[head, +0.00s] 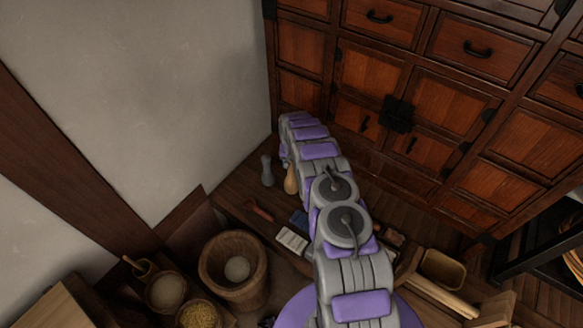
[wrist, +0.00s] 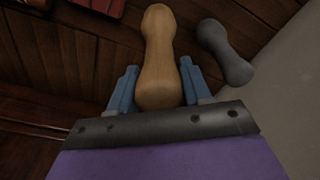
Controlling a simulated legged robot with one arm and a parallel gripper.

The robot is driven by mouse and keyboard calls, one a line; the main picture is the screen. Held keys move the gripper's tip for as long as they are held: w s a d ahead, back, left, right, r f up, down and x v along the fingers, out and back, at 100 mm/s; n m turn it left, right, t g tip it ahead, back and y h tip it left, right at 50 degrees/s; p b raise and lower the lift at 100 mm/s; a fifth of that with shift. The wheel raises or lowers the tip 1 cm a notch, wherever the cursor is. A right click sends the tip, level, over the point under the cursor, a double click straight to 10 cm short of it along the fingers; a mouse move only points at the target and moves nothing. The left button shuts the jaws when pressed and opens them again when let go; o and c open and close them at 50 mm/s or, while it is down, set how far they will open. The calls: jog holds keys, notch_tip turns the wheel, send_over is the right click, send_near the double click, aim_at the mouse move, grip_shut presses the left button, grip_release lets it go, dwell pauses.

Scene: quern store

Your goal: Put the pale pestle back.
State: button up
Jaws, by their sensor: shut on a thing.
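The pale pestle (wrist: 158,50) is a light tan wooden piece with a rounded knob and a narrow waist. In the wrist view it lies between the blue fingers of my gripper (wrist: 157,72), which is shut on it. In the head view a tan part of the pestle (head: 291,181) shows just left of my arm, which hides the gripper. A grey pestle (wrist: 226,52) of similar shape is beside it, apart from it; it also shows in the head view (head: 267,171). I cannot tell whether the pale pestle touches the surface below.
A wooden mortar (head: 212,268) with a pale round thing inside stands at lower left, near bowls of grain (head: 200,315) and pale powder (head: 166,291). A red-handled tool (head: 258,210) and a light card (head: 292,240) lie nearby. A drawer cabinet (head: 420,90) stands behind; a wall (head: 150,80) is left.

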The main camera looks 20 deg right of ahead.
aim_at(292, 175)
notch_tip(292, 175, down, 3)
jog(key=shift+s+r+b, duration=0.1)
jog(key=shift+b, duration=0.25)
jog(key=o, duration=1.3)
jog(key=shift+r, duration=0.1)
